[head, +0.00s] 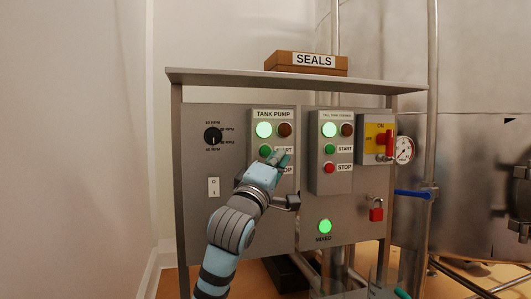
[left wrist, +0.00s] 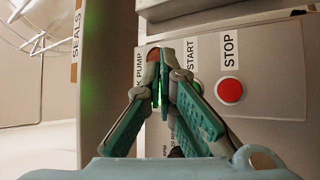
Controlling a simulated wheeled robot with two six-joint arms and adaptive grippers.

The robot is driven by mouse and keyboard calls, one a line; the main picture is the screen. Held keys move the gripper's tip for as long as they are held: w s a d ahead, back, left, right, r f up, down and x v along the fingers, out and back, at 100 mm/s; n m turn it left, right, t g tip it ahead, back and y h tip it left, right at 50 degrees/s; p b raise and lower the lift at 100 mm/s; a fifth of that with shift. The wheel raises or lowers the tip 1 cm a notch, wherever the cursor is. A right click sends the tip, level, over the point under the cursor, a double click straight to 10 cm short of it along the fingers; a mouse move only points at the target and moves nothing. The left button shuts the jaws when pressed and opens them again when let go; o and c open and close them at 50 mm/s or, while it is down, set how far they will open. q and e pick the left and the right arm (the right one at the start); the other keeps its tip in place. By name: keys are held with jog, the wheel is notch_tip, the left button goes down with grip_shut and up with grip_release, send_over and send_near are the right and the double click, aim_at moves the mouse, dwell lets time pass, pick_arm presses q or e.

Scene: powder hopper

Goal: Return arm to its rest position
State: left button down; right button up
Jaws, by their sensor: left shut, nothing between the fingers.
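My left gripper (head: 277,158) is in front of the TANK PUMP panel (head: 272,113), its arm coming up from the bottom. Its teal fingers are shut and empty. It is close to the green START button (head: 265,150) and covers part of the START and STOP labels; the pump's STOP button is hidden in the head view. In the left wrist view the closed fingertips (left wrist: 160,62) stand before the panel, with a red STOP button (left wrist: 229,91) to their right. I cannot tell whether they touch the panel. Teal tips of my right gripper (head: 387,286) show at the bottom edge.
The grey cabinet also carries a second START/STOP panel (head: 330,180), a yellow-and-red switch (head: 377,139), a red padlock (head: 376,214) and a lit green MIXED lamp (head: 324,226). A SEALS box (head: 305,63) sits on top. A steel tank (head: 480,80) stands right; open space lies left.

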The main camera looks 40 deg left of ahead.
dwell(0.3)
